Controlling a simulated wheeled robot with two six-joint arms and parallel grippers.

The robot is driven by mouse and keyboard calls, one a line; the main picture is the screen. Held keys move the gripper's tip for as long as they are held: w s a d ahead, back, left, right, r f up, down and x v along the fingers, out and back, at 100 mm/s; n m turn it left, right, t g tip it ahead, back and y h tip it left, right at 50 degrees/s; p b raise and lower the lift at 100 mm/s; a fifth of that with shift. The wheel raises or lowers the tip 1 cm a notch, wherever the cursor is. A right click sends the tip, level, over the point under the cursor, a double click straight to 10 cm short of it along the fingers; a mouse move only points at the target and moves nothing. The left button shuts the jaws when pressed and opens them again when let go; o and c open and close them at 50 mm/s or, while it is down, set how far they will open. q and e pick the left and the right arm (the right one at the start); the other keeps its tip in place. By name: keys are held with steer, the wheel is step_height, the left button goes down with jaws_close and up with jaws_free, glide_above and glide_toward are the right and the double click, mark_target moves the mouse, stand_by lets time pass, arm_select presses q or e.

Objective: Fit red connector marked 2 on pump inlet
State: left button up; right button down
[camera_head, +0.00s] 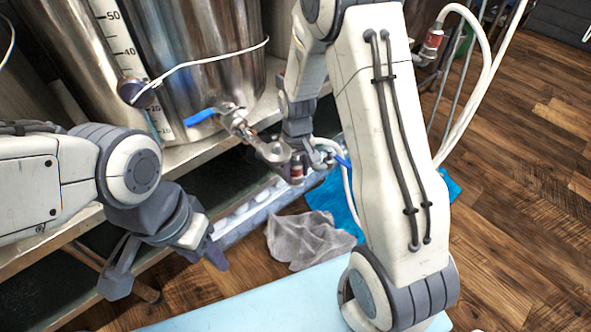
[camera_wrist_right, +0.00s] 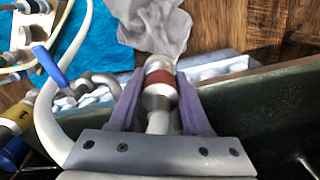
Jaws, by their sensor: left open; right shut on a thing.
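My right gripper (camera_wrist_right: 158,84) is shut on a silver connector with a red band (camera_wrist_right: 159,78); a pale hose end runs back from it between the fingers. No number is readable on it. In the head view the red-banded connector (camera_head: 297,173) shows below my right wrist. A metal fitting with a blue lever (camera_wrist_right: 92,86) lies left of the gripper, apart from it; it also shows in the head view (camera_head: 326,150). I cannot tell for sure which port is the pump inlet. My left gripper (camera_head: 165,270) is open and empty, in front of the shelf at left.
Steel kettles (camera_head: 205,60) stand on a shelf; one has a blue-handled valve (camera_head: 232,118). Another red-banded connector (camera_head: 432,40) hangs on a white hose. A yellow-banded fitting (camera_wrist_right: 15,120) is at left. A grey cloth (camera_head: 305,240) and blue cloth (camera_head: 335,200) lie below.

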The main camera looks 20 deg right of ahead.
steer(key=shift+f, duration=0.4)
steer(key=shift+c, duration=1.4)
jaws_free()
step_height(320, 180, up, 11)
steer(key=p, duration=0.5)
steer(key=shift+f, duration=0.2)
